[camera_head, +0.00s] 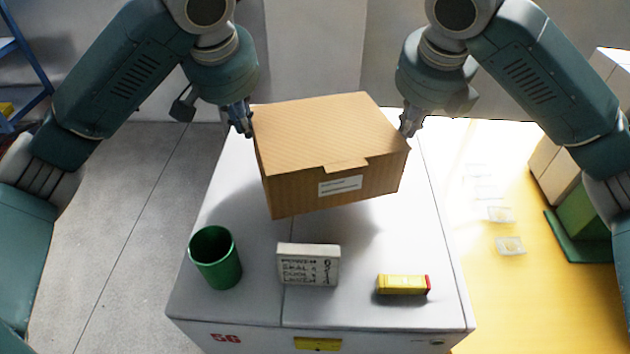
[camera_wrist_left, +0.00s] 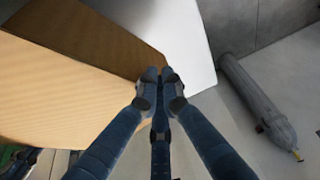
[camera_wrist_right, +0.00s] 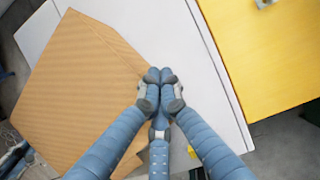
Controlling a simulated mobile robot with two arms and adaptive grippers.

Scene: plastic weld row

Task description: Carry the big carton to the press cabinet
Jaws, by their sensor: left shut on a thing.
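The big carton (camera_head: 330,138) is brown, closed, with a white label on its near face. It is held tilted above a white cabinet top, with a shadow below it. My left gripper (camera_head: 243,127) is shut on the carton at its left side. My right gripper (camera_head: 408,130) is at the carton's right side, its fingers together against the edge. The carton also shows in the left wrist view (camera_wrist_left: 70,85) and in the right wrist view (camera_wrist_right: 85,85). I cannot tell which piece of furniture is the press cabinet.
On the white cabinet (camera_head: 230,315), marked 56, stand a green cup (camera_head: 216,258), a white lettered box (camera_head: 308,265) and a small yellow box (camera_head: 403,285). A yellow surface (camera_head: 500,290) lies to the right, with pale boxes beyond. Grey floor is open at the left.

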